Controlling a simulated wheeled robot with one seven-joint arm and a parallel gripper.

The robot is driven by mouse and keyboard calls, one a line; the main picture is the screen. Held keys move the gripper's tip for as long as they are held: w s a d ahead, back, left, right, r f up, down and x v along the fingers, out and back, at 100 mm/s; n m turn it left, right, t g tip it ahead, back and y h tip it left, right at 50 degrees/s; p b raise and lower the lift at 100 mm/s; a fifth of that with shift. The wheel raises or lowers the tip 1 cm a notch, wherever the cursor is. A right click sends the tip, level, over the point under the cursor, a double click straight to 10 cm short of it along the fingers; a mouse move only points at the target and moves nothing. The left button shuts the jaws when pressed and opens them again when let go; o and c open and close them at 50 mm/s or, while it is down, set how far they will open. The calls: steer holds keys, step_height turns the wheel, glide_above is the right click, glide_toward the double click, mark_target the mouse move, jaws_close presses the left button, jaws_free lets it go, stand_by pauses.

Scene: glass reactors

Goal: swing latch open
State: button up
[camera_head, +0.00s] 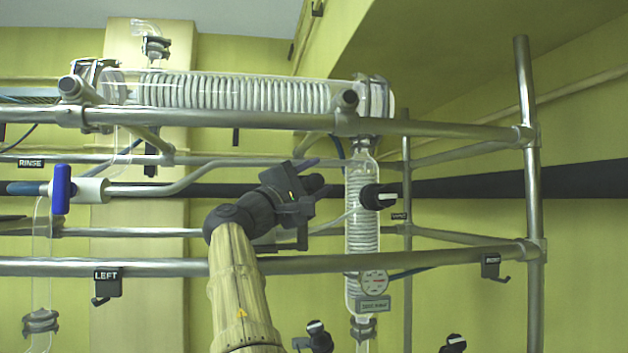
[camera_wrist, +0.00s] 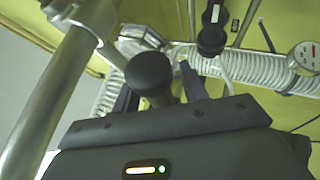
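My gripper (camera_head: 318,177) is raised among the pipes in the middle of the head view, left of the vertical glass coil column (camera_head: 362,225). Its two dark blue fingers stand apart in the wrist view (camera_wrist: 158,90). A black round-ended knob (camera_wrist: 148,70) shows between the fingers in the wrist view; a dark rounded end (camera_head: 314,182) also shows between them in the head view. I cannot tell whether the fingers touch it. No part is clearly recognisable as the latch; what the knob is fixed to is hidden.
Steel frame pipes cross in front of and behind my arm; one front pipe (camera_head: 440,258) runs below my gripper. A black valve knob (camera_head: 378,197) and a round gauge (camera_head: 373,282) sit on the column. A horizontal coil (camera_head: 240,92) lies above. A blue-handled valve (camera_head: 62,188) is left.

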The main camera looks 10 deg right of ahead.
steer(key=shift+a+f, duration=0.1)
steer(key=shift+a, duration=0.05)
steer(key=shift+a+f+b, duration=0.15)
steer(key=shift+b, duration=0.15)
steer(key=b+v, duration=0.8)
steer(key=v, duration=0.8)
steer(key=shift+s+a, duration=0.2)
steer(key=shift+s, duration=0.2)
steer(key=shift+f, duration=0.1)
steer(key=shift+w, duration=0.15)
